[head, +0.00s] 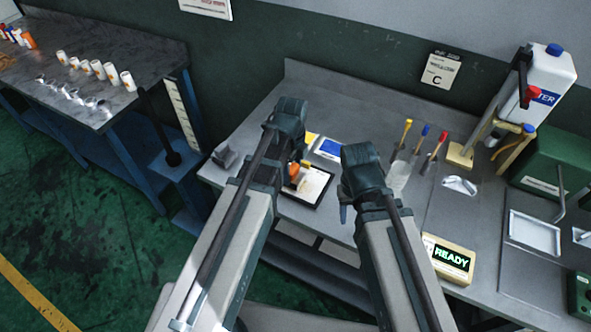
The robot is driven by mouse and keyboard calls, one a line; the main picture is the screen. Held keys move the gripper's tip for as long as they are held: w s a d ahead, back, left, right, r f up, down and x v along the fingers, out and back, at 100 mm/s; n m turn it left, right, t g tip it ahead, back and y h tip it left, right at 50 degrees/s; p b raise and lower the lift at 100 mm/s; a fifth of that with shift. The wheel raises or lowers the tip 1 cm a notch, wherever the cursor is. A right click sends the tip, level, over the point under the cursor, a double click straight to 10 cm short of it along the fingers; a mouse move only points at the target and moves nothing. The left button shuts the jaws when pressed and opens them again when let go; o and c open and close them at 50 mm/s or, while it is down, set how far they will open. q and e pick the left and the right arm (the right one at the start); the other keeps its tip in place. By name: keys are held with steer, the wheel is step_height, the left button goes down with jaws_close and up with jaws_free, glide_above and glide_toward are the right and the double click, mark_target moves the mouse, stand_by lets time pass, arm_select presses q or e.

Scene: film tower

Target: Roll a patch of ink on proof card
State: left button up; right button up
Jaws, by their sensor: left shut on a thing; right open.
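The white proof card (317,184) lies on a dark board on the grey bench, between my two arms. My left gripper (297,163) is over the card's left side, shut on a small orange and yellow tool (294,171), seemingly the ink roller. The gripper and arm hide much of the tool, and I cannot tell whether it touches the card. I cannot make out any ink patch on the card. My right gripper (346,205) is open and empty, to the right of the card.
A blue-and-white item (328,148) lies behind the card, beside a yellow one. Yellow, blue and red-topped tools (423,150) stand to the right. A READY box (450,259) sits at the front right, a white jug (541,85) at the back right. A side table (85,50) holds several small canisters.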

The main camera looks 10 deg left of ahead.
arm_select(q)
steer(key=shift+w+a, duration=0.2)
steer(key=shift+a, duration=0.45)
steer(key=shift+w+a, duration=0.15)
steer(key=shift+a, duration=0.45)
arm_select(e)
steer(key=shift+f, duration=0.1)
arm_select(q)
steer(key=shift+a, duration=0.15)
steer(key=shift+w+a, duration=0.25)
steer(key=shift+a, duration=0.5)
steer(key=shift+w+a, duration=0.25)
steer(key=shift+a, duration=0.45)
steer(key=shift+r, duration=0.1)
arm_select(e)
steer(key=shift+r, duration=0.2)
arm_select(q)
steer(key=shift+c, duration=0.6)
steer(key=shift+s+d, duration=0.25)
steer(key=shift+d, duration=0.55)
steer(key=shift+s+d, duration=0.25)
steer(key=shift+d, duration=0.55)
arm_select(e)
steer(key=shift+f, duration=0.1)
arm_select(q)
steer(key=shift+d, duration=0.1)
